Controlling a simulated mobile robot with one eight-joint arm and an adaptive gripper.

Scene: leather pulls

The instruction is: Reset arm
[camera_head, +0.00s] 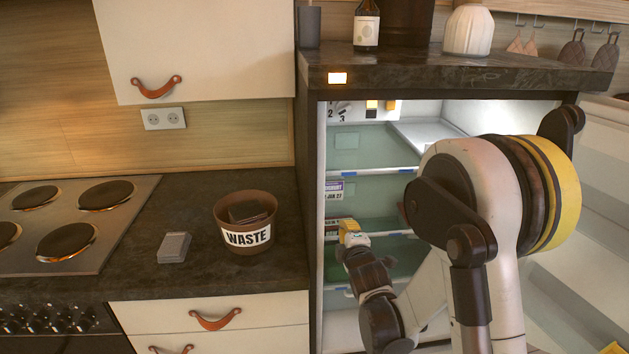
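My arm rises in the right half of the head view, in front of an open fridge (344,142). Its far end reaches toward the lower shelves. My gripper (350,238) is small and partly hidden among dark joints at that end. A small yellow and white piece shows there, and I cannot tell whether it is part of my arm or a separate thing. The finger opening does not show.
The open fridge door (604,170) is on the right. On the left counter stand a brown WASTE bin (232,222) and a small grey box (174,247), beside a stove (120,225). A bottle (366,28) and a white jar (468,30) stand on the fridge's dark top (420,72).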

